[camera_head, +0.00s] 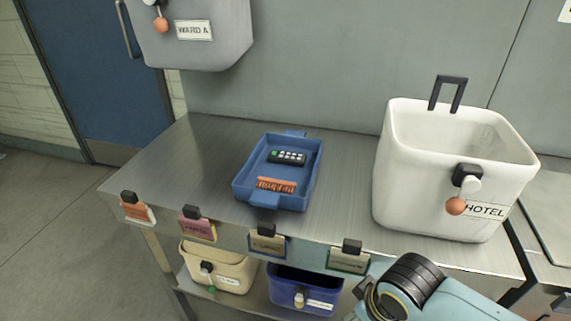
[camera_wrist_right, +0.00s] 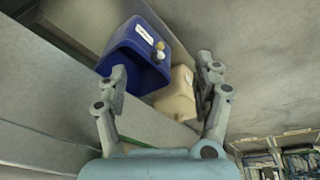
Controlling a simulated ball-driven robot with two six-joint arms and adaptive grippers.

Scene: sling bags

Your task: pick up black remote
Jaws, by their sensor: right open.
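The black remote (camera_head: 287,157), with a green button and pale buttons, lies in the blue tray (camera_head: 241,190) on the metal counter in the head view. An orange object with lettering (camera_head: 277,184) lies in the same tray, nearer the front. My right arm comes in at the bottom right of the head view, below the counter's front edge and away from the tray. In the right wrist view my right gripper (camera_wrist_right: 162,88) is open, with nothing between its fingers. The remote is not in that view. My left gripper is not in view.
A white HOTEL bin (camera_head: 400,170) stands on the counter at right. A grey WARD A bag (camera_head: 205,45) hangs above. Below the counter are a cream bin (camera_head: 225,275) and a dark blue bin (camera_head: 285,290). Tags line the counter edge. The counter left of the tray is clear.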

